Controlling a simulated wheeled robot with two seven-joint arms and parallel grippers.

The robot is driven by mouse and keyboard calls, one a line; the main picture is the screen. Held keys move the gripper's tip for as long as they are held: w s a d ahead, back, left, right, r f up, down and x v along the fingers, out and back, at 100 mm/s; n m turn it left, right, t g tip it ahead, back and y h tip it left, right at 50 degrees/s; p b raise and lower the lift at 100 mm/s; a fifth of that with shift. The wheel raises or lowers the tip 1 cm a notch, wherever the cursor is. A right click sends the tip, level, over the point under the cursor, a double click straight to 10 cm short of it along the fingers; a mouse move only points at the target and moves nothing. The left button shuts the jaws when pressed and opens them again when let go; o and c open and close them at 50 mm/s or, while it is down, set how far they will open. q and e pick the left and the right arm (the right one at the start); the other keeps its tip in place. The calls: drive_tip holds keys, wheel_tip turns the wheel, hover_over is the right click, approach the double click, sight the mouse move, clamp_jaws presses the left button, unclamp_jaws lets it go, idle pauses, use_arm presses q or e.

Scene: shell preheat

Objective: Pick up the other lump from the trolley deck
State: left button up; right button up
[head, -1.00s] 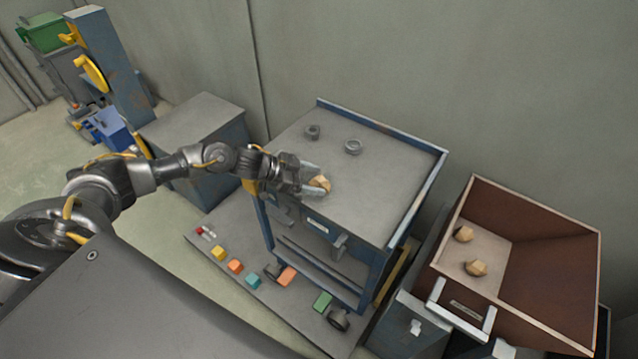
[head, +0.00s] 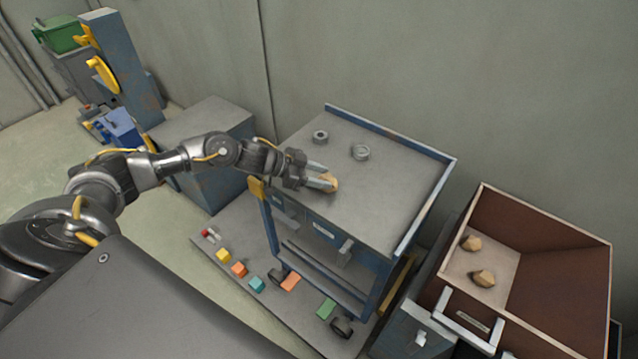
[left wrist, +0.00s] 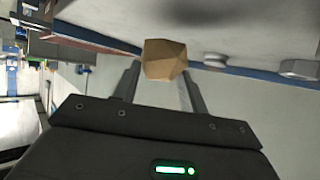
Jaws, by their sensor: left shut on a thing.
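A tan faceted lump (head: 331,184) is between the fingertips of my left gripper (head: 322,180), over the trolley deck (head: 380,200) near its front left edge. The gripper is shut on it. In the left wrist view the lump (left wrist: 164,60) sits at the tips of the two fingers, with the grey deck behind it. I cannot tell whether the lump is touching the deck or just above it. My right gripper is not in view.
A brown-lined open bin (head: 560,270) at right holds two lumps (head: 471,243) (head: 483,278). A grey cabinet (head: 205,120) stands left of the trolley.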

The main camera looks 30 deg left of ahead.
use_arm(q)
drive_tip(key=s+d+r, duration=0.9)
drive_tip(key=s, duration=0.1)
drive_tip(key=shift+s+d+r, duration=0.15)
drive_tip(key=shift+s+r, duration=0.05)
drive_tip(key=shift+r, duration=0.15)
